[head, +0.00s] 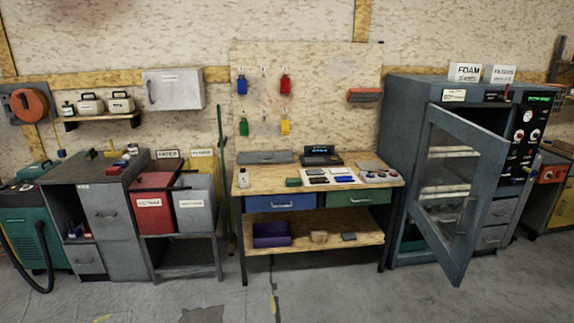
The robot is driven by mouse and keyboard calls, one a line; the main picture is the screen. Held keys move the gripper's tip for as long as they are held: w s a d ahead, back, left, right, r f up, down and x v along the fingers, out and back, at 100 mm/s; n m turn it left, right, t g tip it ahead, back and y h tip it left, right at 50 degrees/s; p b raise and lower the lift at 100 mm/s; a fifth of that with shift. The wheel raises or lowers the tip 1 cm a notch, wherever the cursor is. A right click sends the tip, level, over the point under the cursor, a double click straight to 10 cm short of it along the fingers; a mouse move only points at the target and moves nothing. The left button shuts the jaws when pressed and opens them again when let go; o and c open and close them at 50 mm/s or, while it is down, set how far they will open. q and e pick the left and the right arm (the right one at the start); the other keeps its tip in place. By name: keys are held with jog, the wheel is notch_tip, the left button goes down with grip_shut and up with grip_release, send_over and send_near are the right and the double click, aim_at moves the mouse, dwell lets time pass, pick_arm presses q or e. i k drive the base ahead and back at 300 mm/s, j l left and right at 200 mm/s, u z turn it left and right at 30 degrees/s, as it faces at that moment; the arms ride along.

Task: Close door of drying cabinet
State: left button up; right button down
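The drying cabinet (408,100) is a tall grey-blue metal cabinet at the right of the head view. Its door (431,152) has a grey frame around a glass panel and stands open, swung out toward me. Shelves show through the glass. The door covers part of the cabinet's front. Neither of my grippers shows in the head view.
A wooden workbench (266,180) with drawers stands left of the cabinet. Red and grey bins (153,202) and a grey drawer unit (110,216) stand farther left. Boxes labelled FOAM (465,72) and FILTERS (499,74) sit on the cabinet. The floor (355,298) in front is clear.

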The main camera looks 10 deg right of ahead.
aim_at(493, 149)
jog(key=i+z, duration=0.45)
jog(key=i+j+z, duration=0.25)
jog(key=i+z, duration=0.2)
jog(key=i+j+z, duration=1.05)
jog(key=i+z, duration=0.15)
jog(key=l+u, duration=0.1)
jog(key=i+l, duration=0.05)
jog(key=l, duration=0.05)
